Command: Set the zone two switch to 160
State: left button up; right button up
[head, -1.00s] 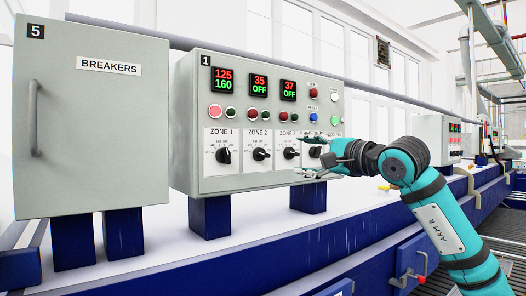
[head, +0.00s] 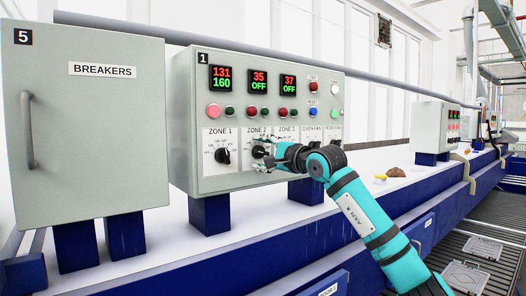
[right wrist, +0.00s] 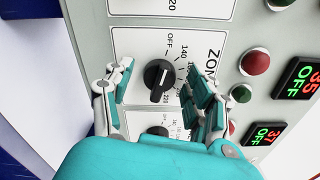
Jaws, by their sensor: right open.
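The zone two switch is a black rotary knob on a white dial plate, under the ZONE 2 label (head: 257,133). Its display (head: 259,82) reads 35 over OFF. My right gripper (head: 267,157) is at this knob and partly hides it in the head view. In the right wrist view the knob (right wrist: 158,78) lies between the spread fingers of the gripper (right wrist: 161,84), with gaps on both sides. OFF, 140 and 220 are legible around it. I cannot tell how far the fingertips reach around it. My left gripper is not in view.
The zone 1 knob (head: 222,155) is close to the left, under a display (head: 220,78) reading 131 over 160. The zone 3 display (head: 288,83) reads 37 over OFF. The breakers cabinet (head: 90,150) stands left of the panel. Buttons line the panel above the dials.

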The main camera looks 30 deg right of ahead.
jog(key=c, duration=1.1)
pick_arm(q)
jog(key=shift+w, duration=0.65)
pick_arm(e)
jog(key=shift+c, duration=0.2)
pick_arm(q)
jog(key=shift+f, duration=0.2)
pick_arm(e)
jog(key=shift+m, duration=0.4)
jog(key=m+b, duration=0.2)
jog(key=m, duration=0.5)
jog(key=shift+b, duration=0.4)
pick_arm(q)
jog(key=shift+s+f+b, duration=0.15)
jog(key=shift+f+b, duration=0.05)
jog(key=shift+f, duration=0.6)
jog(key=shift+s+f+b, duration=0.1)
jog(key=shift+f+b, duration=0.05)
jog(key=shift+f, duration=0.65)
pick_arm(e)
jog(key=shift+d+r+m, duration=0.1)
jog(key=shift+m, duration=2.1)
